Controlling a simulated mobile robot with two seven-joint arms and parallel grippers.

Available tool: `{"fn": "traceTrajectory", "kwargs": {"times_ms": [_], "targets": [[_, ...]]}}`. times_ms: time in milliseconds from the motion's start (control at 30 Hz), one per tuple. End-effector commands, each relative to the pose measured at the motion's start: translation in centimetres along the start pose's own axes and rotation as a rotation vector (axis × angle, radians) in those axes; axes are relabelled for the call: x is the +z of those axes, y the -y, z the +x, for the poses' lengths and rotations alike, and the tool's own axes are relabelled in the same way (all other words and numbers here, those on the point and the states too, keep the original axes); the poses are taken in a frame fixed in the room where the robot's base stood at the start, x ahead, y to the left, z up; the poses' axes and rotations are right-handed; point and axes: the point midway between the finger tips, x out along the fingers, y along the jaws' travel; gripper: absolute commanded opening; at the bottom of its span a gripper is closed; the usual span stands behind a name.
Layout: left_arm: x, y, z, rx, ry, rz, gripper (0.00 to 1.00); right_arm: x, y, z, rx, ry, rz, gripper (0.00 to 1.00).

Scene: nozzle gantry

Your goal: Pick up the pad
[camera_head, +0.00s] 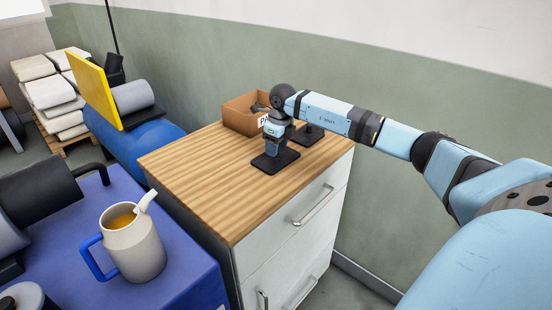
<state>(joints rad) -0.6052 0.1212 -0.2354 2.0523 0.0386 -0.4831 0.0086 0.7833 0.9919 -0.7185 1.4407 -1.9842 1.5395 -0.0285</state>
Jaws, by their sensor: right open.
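A black pad with a flat square base (267,164) lies on the wooden top of the white cabinet, near the middle. A similar black pad with a short upright stem (309,136) stands just behind it, to the right. My right gripper (276,149) points down over the front pad, at or just above it. Its jaws are open. The gripper hides the upper part of this pad, and I cannot tell whether they touch. My left gripper is not in view.
A cardboard box (236,119) with dark items and a partly hidden label stands behind the pads. The cabinet's wooden top (205,180) is clear at the front and left. A jug (135,250) stands on a blue-covered table (190,285) at left. A green and white wall runs behind.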

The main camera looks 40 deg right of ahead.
Motion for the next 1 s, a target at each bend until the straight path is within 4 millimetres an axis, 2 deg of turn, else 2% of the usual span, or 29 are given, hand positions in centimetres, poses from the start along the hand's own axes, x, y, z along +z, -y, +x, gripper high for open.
{"fn": "traceTrajectory", "kwargs": {"times_ms": [33,133,367,500,600,1000], "targets": [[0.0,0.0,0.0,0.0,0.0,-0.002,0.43,0.0,-0.1,0.9,0.003,-0.002,-0.001,0.53],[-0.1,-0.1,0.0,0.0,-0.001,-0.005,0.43,-0.1,0.0,1.9,0.002,-0.001,-0.001,0.53],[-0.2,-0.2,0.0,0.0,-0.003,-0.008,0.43,0.0,0.0,2.0,0.0,0.0,-0.001,0.5],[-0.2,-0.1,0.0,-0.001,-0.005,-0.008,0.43,0.0,0.0,2.0,0.001,0.0,-0.001,0.18],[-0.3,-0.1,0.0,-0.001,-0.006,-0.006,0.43,0.0,0.0,2.0,0.001,0.0,-0.001,0.0],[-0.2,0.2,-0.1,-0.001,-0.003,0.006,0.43,0.1,0.0,1.3,0.0,0.001,-0.001,0.0]]}}
